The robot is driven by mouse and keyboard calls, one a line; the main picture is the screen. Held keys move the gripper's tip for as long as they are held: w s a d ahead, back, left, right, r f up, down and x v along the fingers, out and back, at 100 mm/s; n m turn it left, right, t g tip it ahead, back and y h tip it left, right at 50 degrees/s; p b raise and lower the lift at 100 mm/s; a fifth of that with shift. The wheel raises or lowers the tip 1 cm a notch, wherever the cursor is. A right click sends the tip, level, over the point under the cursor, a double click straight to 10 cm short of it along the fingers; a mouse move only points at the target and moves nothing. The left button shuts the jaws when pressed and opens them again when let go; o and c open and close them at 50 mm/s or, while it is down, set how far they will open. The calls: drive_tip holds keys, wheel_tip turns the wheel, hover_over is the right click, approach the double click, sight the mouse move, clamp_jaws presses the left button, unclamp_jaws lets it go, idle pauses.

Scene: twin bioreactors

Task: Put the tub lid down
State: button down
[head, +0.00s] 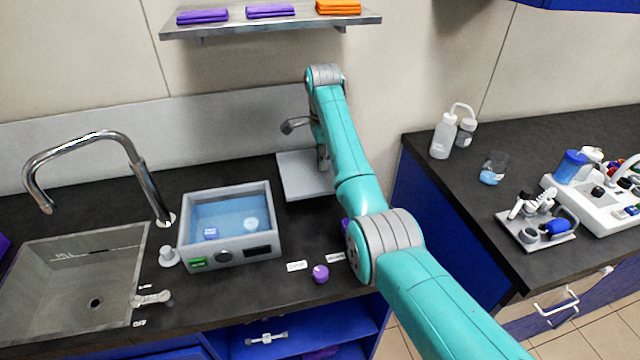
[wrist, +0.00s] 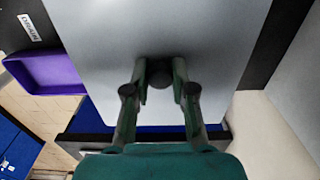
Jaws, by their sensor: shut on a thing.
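The tub lid (head: 298,180) is a flat grey plate at the back of the dark counter, right of the tub. In the wrist view the lid (wrist: 100,25) fills much of the picture. My gripper (wrist: 160,78) is shut on its dark round knob, one finger on each side. In the head view the gripper is mostly hidden behind my teal arm. I cannot tell whether the lid touches the counter or hangs just above it. The grey tub (head: 232,252) is uncovered, with blue water and small floating things inside.
A sink (head: 60,290) with a tall tap (head: 90,140) lies left of the tub. A purple knob-like piece (head: 320,273) and small labels lie near the counter's front edge. A shelf (head: 280,22) hangs above. The wrist view shows a purple tray (wrist: 50,80) beside the lid.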

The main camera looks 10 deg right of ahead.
wheel_tip(320, 180, down, 9)
drive_tip(key=shift+r, duration=0.1)
idle(0.4)
drive_tip(key=c, duration=1)
unclamp_jaws()
drive_tip(key=shift+o, duration=0.2)
wheel_tip(320, 180, up, 12)
drive_tip(key=shift+f, duration=0.1)
